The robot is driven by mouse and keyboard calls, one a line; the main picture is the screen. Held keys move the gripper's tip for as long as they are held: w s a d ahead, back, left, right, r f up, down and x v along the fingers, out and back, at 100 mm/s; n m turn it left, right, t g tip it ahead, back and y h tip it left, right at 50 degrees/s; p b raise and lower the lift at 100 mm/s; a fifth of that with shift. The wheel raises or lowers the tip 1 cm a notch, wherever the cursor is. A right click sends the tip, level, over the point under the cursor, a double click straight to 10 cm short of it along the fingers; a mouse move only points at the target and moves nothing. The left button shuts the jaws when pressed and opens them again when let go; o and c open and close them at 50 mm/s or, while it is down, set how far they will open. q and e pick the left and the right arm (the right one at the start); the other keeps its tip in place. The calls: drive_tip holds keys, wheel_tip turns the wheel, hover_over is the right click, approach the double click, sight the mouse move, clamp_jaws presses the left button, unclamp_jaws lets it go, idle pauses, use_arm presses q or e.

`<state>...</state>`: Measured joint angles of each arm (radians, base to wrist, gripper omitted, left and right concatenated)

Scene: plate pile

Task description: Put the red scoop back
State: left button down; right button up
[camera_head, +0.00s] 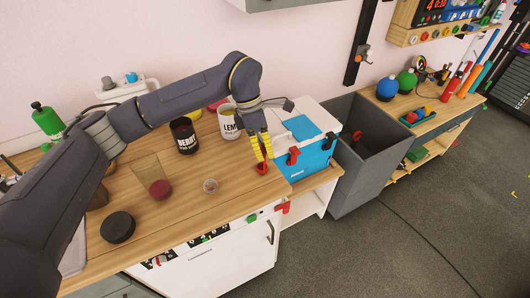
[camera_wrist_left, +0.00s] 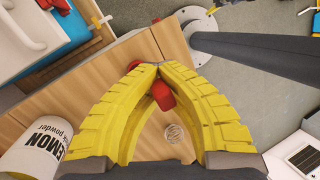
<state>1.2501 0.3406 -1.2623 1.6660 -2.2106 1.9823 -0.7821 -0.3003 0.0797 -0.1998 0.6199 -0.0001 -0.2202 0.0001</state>
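My left gripper (camera_head: 263,156) reaches over the table's right part, yellow fingers pointing down. Its fingertips come together around the red scoop (camera_head: 262,169), which shows just below them. In the left wrist view the fingers (camera_wrist_left: 149,68) meet at the tips, and part of the red scoop (camera_wrist_left: 163,97) shows between them; the rest is hidden. I cannot tell whether the scoop touches the tabletop. The lemon powder jar (camera_head: 229,126) stands upright left of the gripper, and also shows in the left wrist view (camera_wrist_left: 38,146). The berry jar (camera_head: 185,140) stands further left. My right gripper is out of view.
A blue and white cooler (camera_head: 318,160) stands right of the gripper, with a grey bin (camera_head: 372,180) beyond it. A clear cup (camera_head: 147,170), a small wire coil (camera_head: 210,186) and a black round lid (camera_head: 118,228) are on the wooden tabletop (camera_head: 215,215). The front right tabletop is clear.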

use_arm(q)
drive_tip(key=c, duration=1.6)
unclamp_jaws()
drive_tip(key=v, duration=1.2)
drive_tip(key=shift+r, duration=0.2)
drive_tip(key=shift+d, duration=0.1)
